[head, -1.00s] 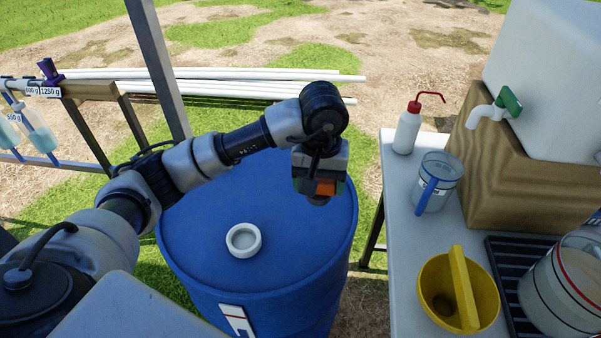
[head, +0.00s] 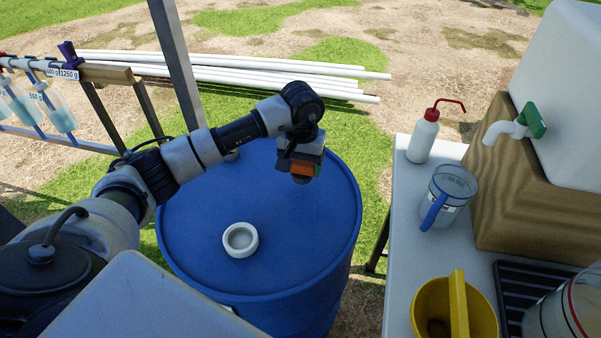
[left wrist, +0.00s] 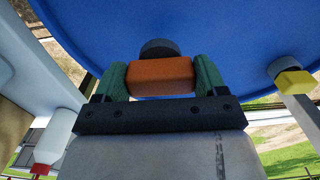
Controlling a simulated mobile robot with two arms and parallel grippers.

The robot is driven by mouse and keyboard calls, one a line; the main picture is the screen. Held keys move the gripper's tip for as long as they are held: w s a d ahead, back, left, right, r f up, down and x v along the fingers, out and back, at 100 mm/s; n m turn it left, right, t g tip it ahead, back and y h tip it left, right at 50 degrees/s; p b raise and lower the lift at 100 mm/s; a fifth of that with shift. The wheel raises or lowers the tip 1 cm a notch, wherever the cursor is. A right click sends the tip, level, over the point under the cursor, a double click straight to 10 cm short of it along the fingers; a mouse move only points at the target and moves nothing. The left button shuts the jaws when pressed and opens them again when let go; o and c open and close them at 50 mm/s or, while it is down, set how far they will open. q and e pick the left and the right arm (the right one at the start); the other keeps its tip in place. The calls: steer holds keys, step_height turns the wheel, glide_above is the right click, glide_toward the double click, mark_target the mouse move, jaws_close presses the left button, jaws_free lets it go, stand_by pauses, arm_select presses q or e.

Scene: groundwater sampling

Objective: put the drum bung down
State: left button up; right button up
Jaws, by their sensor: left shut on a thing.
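The drum bung has an orange block (head: 302,169) for a grip and a dark grey round plug, seen in the left wrist view (left wrist: 160,48). My left gripper (head: 300,166) is shut on the orange block, which sits between its green fingers in the left wrist view (left wrist: 160,76). The plug points down over the right part of the blue drum's top (head: 200,220). I cannot tell whether it touches the drum. A white ring-shaped collar (head: 240,240) stands on the drum top, to the left and nearer, apart from the bung. My right gripper is not in view.
A white table (head: 400,240) right of the drum holds a wash bottle (head: 423,138), a clear jug (head: 447,196) and a yellow scoop-like vessel (head: 430,310). White pipes (head: 250,75) lie behind. A metal post (head: 176,65) rises behind my left arm.

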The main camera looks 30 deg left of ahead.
mark_target(301, 173)
arm_select(q)
steer(key=shift+a+f, duration=0.2)
steer(key=shift+f, duration=0.3)
step_height(301, 173, down, 2)
steer(key=shift+f+p, duration=0.2)
steer(key=shift+p, duration=0.2)
steer(key=shift+f, duration=0.35)
steer(key=shift+f, duration=0.1)
steer(key=shift+f, duration=0.15)
steer(key=o, duration=0.9)
